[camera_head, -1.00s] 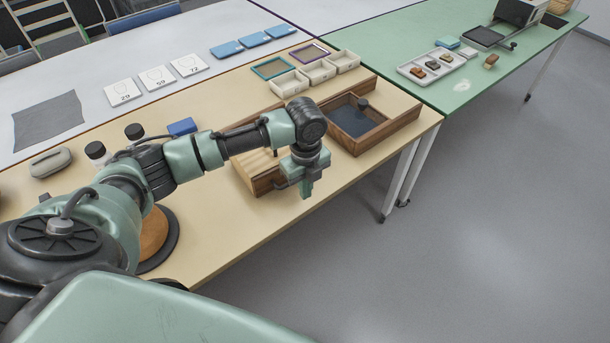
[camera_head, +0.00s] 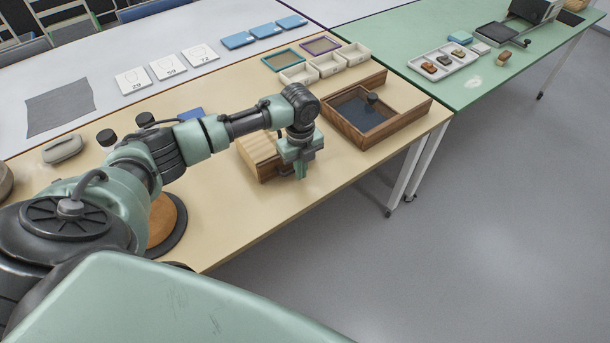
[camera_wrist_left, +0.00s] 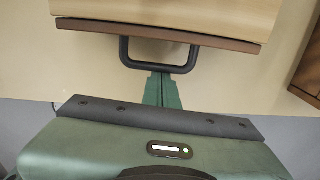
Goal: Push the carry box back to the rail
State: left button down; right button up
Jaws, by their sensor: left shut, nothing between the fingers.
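The carry box (camera_head: 258,148) is a pale wooden box with a darker brown front, on the tan table. My left arm hides its back part. In the left wrist view, its pale top (camera_wrist_left: 170,14) and brown front edge (camera_wrist_left: 160,33) show, with a black handle (camera_wrist_left: 160,67) on the front. My left gripper (camera_head: 300,172) is at the box's front right, pointing down. Its green fingers (camera_wrist_left: 162,92) are together and empty, just on the near side of the handle; I cannot tell whether they touch it. The rail is not clearly visible behind my arm. My right gripper is out of view.
A wooden tray (camera_head: 398,121) with a dark inset stands right of the box. Small pale bins (camera_head: 327,65) stand behind it. A blue block (camera_head: 191,114) and dark-capped jars (camera_head: 106,138) are left. The table's front edge lies close to my gripper.

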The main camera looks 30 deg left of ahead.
aim_at(273, 138)
pick_arm(q)
jog(key=w+a, duration=0.1)
jog(key=a, duration=0.1)
jog(key=w+a+b, duration=0.1)
jog(key=a, duration=0.1)
jog(key=w+a+b, duration=0.1)
jog(key=a, duration=0.2)
jog(key=shift+w+a+f, duration=0.1)
jog(key=shift+w+f, duration=0.05)
jog(key=shift+w, duration=0.25)
jog(key=shift+w+a, duration=0.15)
jog(key=shift+a, duration=0.15)
